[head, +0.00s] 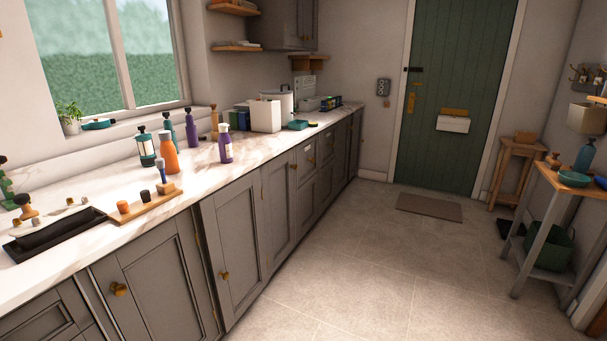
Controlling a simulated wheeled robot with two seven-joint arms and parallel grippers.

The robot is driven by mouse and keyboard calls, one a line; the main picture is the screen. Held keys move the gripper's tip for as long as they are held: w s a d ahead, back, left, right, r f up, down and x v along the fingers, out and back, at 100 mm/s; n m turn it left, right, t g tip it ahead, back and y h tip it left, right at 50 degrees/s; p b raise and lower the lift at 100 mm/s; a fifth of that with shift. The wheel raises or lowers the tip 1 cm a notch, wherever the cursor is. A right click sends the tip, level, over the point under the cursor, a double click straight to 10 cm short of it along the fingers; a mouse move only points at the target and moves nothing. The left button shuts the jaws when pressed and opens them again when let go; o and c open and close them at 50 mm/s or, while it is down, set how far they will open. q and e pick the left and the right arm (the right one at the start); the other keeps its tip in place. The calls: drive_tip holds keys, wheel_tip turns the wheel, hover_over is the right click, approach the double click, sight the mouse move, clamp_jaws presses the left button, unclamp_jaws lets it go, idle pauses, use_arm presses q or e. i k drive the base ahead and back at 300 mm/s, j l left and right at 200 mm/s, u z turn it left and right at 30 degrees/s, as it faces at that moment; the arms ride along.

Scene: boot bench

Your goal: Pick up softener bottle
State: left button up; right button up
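Several bottles stand upright on the marble counter (55,245) at the left, and I cannot read their labels to tell which is the softener bottle. One is a purple bottle with a pale label (226,149) near the counter's front edge. Neither of my grippers is in view.
A wooden board (146,208) with small jars and a brush, and a black tray (55,236), lie nearer on the counter. White and coloured boxes (265,116) stand farther back. A side table (560,182) stands at right.

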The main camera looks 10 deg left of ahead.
sight(225, 142)
drive_tip(key=i, duration=1.65)
